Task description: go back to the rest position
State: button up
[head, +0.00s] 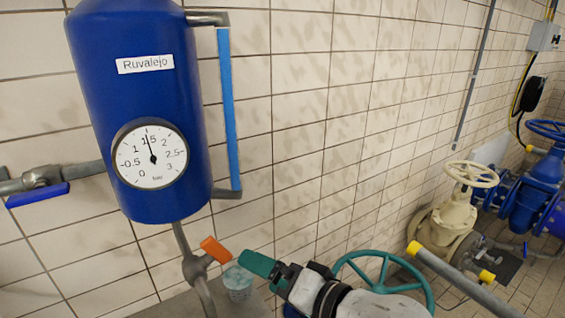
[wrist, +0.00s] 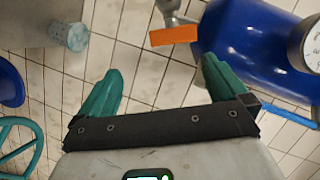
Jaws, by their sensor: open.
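My gripper (head: 257,264) is at the bottom middle of the head view, its teal fingers pointing left. In the wrist view my gripper (wrist: 160,72) has its two teal fingers spread apart, with nothing between them. The orange valve handle (head: 216,249) under the blue tank is just left of the fingertips in the head view. This handle (wrist: 173,36) lies beyond the fingertips in the wrist view, apart from them.
The blue tank (head: 105,95) with a round gauge (head: 150,153) hangs on the tiled wall. A speckled cup (head: 239,283) stands below the handle. A teal handwheel (head: 425,282), a cream valve (head: 455,215) and blue valves (head: 537,180) are at right.

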jog(key=s+d+f+g+h+b, duration=0.1)
jog(key=s+d+f+h, duration=0.3)
jog(key=d+f, duration=0.5)
jog(key=s+d+f+g+h+b, duration=0.15)
jog(key=s+d+f+h, duration=0.35)
jog(key=f, duration=0.7)
jog(key=s+d+f+g+h+b, duration=0.1)
jog(key=s+d+f+g, duration=0.2)
jog(key=s+d+f, duration=0.3)
jog(key=s+d+f+n+g+h+b, duration=0.1)
jog(key=s+d+f+g+h, duration=0.1)
jog(key=s+d+f, duration=0.4)
jog(key=s+d+g, duration=0.1)
jog(key=s+d, duration=0.3)
jog(key=s, duration=0.3)
jog(key=shift+s+d+f+n+b, duration=0.2)
jog(key=shift+s+n+b, duration=0.1)
jog(key=shift+s, duration=0.1)
jog(key=shift+c, duration=0.4)
